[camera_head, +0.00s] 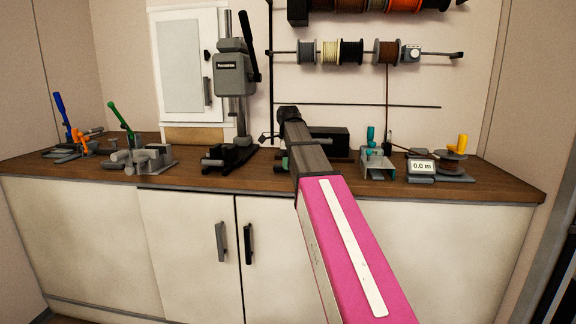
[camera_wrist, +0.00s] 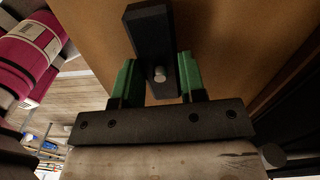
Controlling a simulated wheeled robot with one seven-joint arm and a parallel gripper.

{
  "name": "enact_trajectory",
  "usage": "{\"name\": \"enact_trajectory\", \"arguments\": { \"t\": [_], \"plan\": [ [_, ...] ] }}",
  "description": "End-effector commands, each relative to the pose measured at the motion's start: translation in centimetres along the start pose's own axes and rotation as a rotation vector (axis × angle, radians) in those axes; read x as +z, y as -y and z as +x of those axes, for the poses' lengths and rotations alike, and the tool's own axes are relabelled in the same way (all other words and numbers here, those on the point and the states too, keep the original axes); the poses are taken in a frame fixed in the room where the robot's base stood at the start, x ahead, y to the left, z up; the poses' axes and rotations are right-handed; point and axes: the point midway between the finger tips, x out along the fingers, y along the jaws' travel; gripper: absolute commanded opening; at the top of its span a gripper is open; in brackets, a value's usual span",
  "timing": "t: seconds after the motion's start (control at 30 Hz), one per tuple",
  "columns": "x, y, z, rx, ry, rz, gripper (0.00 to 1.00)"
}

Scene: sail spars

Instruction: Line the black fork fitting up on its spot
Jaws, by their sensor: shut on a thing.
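In the wrist view my gripper (camera_wrist: 157,62) has its two green fingers on either side of a black bar-like piece (camera_wrist: 150,32), which looks like the black fork fitting. The gripper is shut on it. A small round silver pin end shows on the piece between the fingers. Its far end lies against or above a plain brown surface (camera_wrist: 228,45); I cannot tell whether it touches. In the head view my arm reaches over the bench and hides the fitting and most of the gripper. The fitting's spot cannot be made out.
The wooden bench (camera_head: 520,190) carries a grey press (camera_head: 232,90), a grey clamp with a green lever (camera_head: 142,157) and a blue-handled clamp (camera_head: 70,140) at left. At right stand a small grey bracket (camera_head: 378,166) and a length meter (camera_head: 421,168). Wire spools (camera_head: 350,52) hang above.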

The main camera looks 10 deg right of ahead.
Motion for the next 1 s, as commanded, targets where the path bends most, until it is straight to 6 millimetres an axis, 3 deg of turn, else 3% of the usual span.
{"name": "enact_trajectory", "arguments": {
  "t": [0.7, 1.0],
  "plan": [
    [0.0, 0.1, -3.7, -0.001, 0.0, 0.0, 0.21],
    [0.0, 0.0, -4.1, 0.0, 0.0, 0.0, 0.21]
  ]
}}
